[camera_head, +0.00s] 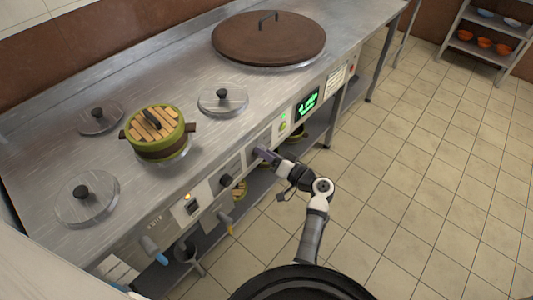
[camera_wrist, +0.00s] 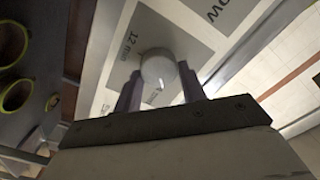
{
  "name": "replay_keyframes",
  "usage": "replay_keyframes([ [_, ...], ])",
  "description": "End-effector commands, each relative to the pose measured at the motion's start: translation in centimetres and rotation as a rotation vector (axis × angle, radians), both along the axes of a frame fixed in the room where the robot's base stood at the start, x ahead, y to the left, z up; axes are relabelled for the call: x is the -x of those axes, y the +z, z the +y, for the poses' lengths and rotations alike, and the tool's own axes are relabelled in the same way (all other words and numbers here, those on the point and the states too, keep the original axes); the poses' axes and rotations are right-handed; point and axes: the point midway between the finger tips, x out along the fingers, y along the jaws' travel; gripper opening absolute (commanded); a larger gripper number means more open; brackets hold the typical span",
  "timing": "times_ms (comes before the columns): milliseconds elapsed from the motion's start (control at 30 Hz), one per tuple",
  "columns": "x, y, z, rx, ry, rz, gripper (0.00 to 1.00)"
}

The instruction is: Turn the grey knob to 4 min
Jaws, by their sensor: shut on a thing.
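The grey knob (camera_wrist: 158,68) sits on a panel of the counter's front, between the two fingers of my gripper (camera_wrist: 160,92) in the wrist view. The fingers are shut on it. A label reading "12 min" shows beside the knob; other print below it is partly hidden. Which mark the knob points to cannot be told. In the head view my gripper (camera_head: 262,153) is at the counter's front panel and covers the knob. A display (camera_head: 307,104) with green text is on the panel to the right; its text is too small to read surely.
A green pot with a slatted wooden lid (camera_head: 155,125) stands on the steel counter (camera_head: 80,150), among several round lids. A large brown lid (camera_head: 268,38) is at the back. A black knob (camera_head: 226,180) and taps are left of my gripper. The tiled floor (camera_head: 430,190) is clear.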

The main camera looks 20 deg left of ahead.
Motion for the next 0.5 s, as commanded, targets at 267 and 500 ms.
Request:
replay_keyframes([
  [267,-0.02,-0.04,-0.08,-0.054,-0.001,0.150,0.18],
  [500,-0.03,-0.09,-0.09,-0.076,0.000,0.209,0.18],
])
